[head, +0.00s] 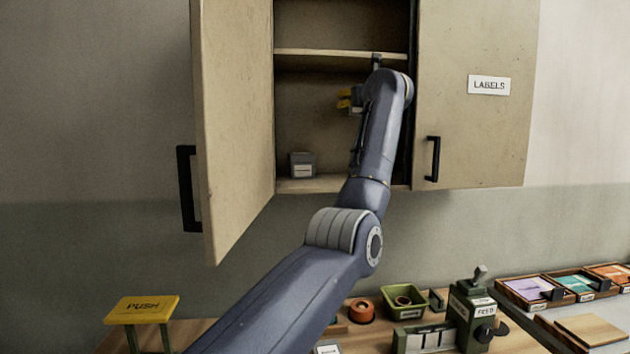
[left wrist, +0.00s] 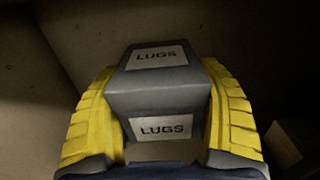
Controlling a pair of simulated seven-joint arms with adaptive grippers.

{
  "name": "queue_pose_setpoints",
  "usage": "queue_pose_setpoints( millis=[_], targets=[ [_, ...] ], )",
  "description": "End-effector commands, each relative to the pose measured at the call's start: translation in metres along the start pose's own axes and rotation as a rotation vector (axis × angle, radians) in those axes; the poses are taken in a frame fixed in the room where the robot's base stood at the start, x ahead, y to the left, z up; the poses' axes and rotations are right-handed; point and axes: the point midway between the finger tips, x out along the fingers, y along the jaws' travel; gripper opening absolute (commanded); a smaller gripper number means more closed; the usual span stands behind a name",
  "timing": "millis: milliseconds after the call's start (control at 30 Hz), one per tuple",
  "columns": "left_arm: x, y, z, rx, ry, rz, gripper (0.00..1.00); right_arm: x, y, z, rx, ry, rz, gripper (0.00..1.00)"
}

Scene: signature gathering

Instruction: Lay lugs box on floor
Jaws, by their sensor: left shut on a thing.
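The lugs box (left wrist: 160,98) is a small grey box with white LUGS labels on two faces. In the left wrist view it fills the space between the two yellow fingers, which press on its sides. My left gripper (head: 346,100) is inside the open wall cabinet (head: 340,184), above its bottom board and below the middle shelf. In the head view the arm and wrist hide most of the gripper and the box. My right gripper is in neither view.
Another small grey labelled box (head: 303,166) stands on the cabinet's bottom board. The left door (head: 232,120) is swung open; the right door (head: 475,130), marked LABELS, is closed. Below are a yellow PUSH stand (head: 142,309), a green tray (head: 404,301) and a FEED device (head: 474,312).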

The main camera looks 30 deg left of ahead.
Motion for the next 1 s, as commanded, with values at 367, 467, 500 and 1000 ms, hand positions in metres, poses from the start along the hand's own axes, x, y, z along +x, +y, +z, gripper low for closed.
queue_pose_setpoints(
  millis=[367, 467, 500, 1000],
  targets=[
    [-0.005, -0.012, -0.03, 0.001, 0.0, -0.028, 0.31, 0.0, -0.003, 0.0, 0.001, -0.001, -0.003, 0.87],
    [-0.005, -0.012, -0.05, 0.0, 0.0, -0.029, 0.31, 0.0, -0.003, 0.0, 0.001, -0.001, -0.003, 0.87],
    [-0.005, -0.012, -0.06, 0.001, 0.0, -0.028, 0.31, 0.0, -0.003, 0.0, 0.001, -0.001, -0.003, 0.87],
    [-0.005, -0.011, -0.145, 0.0, -0.001, -0.028, 0.31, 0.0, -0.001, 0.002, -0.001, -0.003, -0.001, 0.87]
  ],
)
